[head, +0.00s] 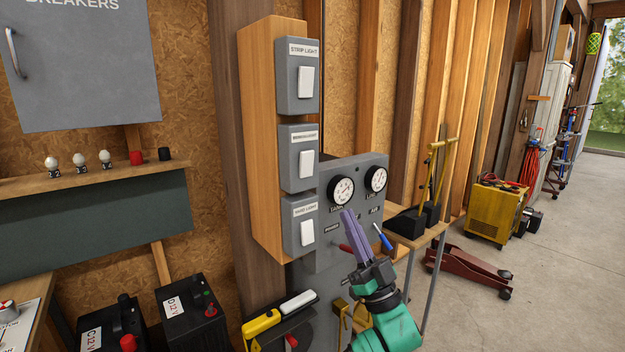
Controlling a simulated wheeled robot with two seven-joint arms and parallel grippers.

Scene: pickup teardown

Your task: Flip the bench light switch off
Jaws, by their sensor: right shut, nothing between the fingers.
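Three grey switch boxes with white rockers are stacked on a wooden post (258,140). The top one is labelled strip light (306,83). The middle box, whose small label seems to read bench light, carries the bench light switch (306,163). The bottom one is labelled yard light (307,233). I cannot tell for sure which way each rocker is tipped. My right gripper (349,218) is shut and empty, its purple fingers pointing up, to the lower right of the switch boxes. It looks apart from the switches, in front of the gauge panel. My left gripper is not in view.
A grey panel with two round gauges (342,190) stands right of the switches. Below are black batteries (189,312) and a yellow-handled tool (261,323). A grey breaker cabinet (85,75) hangs at left. A yellow machine (495,212) and a red floor jack (460,268) stand right; open floor lies beyond.

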